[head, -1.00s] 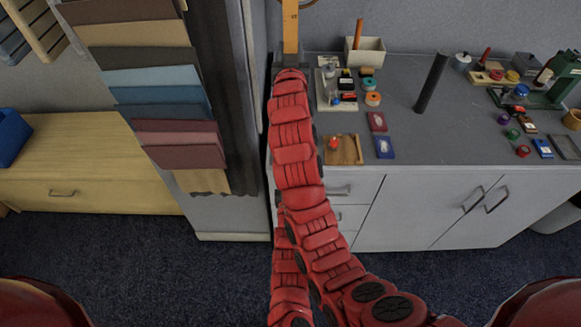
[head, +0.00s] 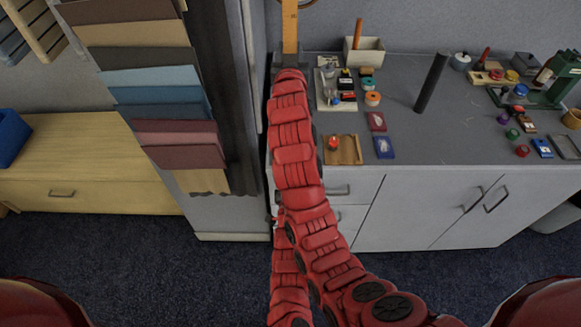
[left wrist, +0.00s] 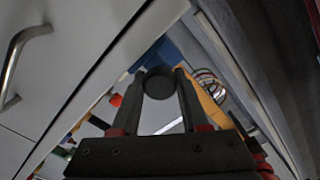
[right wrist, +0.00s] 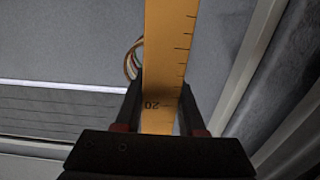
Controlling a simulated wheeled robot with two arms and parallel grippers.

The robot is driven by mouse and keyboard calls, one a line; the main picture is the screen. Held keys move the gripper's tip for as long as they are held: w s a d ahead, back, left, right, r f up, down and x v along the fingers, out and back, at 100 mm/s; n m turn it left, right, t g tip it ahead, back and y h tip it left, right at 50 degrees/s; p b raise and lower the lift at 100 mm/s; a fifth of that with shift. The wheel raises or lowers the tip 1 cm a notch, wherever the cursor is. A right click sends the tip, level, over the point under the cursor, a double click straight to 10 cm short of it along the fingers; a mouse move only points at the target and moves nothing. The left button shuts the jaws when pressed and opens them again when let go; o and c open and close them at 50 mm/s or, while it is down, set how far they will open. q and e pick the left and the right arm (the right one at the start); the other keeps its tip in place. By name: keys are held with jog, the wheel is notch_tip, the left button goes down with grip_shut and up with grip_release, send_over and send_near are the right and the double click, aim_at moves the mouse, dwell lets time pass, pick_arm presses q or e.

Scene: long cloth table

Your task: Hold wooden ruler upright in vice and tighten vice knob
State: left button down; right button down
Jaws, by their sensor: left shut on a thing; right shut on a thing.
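The wooden ruler (head: 290,28) stands upright at the back left corner of the grey worktop in the head view. My right gripper (right wrist: 161,100) is shut on the ruler, near its 20 mark in the right wrist view (right wrist: 168,50). My left gripper (left wrist: 160,88) is shut on a round dark knob (left wrist: 159,82), seen from below beside the cabinet front. A blue part, likely of the vice (left wrist: 165,52), shows behind the knob. The ruler's lower end and most of the vice are hidden by my red arm in the head view.
Cabinet doors with handles (head: 472,200) are below. Hanging fabric samples (head: 160,90) and a grey panel stand close on the left.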

pick_arm(q)
jog(key=shift+m, duration=0.7)
jog(key=shift+f, duration=0.1)
jog(key=shift+c, duration=2)
grip_release()
